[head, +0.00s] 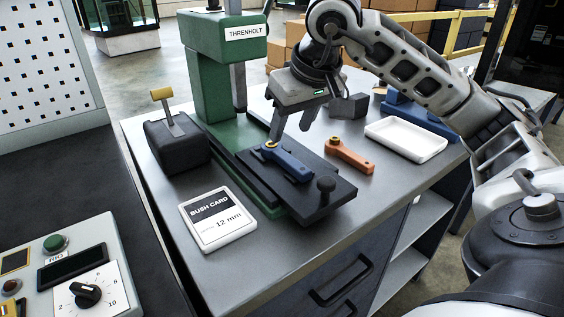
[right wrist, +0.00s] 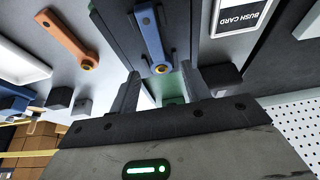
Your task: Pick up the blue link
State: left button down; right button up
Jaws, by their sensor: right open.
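The blue link (head: 290,163) lies on the black sliding plate of the green press, its brass-ringed end toward the press column. It also shows in the right wrist view (right wrist: 151,36), with its ringed end between my fingertips in the picture. My right gripper (head: 292,122) is open and empty, fingers pointing down, just above the ringed end. In the right wrist view the gripper (right wrist: 160,77) shows both fingers apart, one on each side of that end. Contact with the link cannot be told. My left gripper is not in view.
An orange link (head: 350,155) lies right of the black plate (head: 318,211), which has a knob. The green press (head: 207,85) stands behind. A black lever box (head: 176,146), a bush card (head: 218,219), a white tray (head: 406,139) and a grey block (head: 349,106) are nearby.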

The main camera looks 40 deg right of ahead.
aim_at(283, 154)
jog(key=x, duration=0.7)
jog(key=shift+w+d+f+b, duration=0.1)
jog(key=shift+d+f+b, duration=0.15)
jog(key=shift+d+b, duration=0.1)
jog(key=shift+r, duration=0.1)
grip_shut()
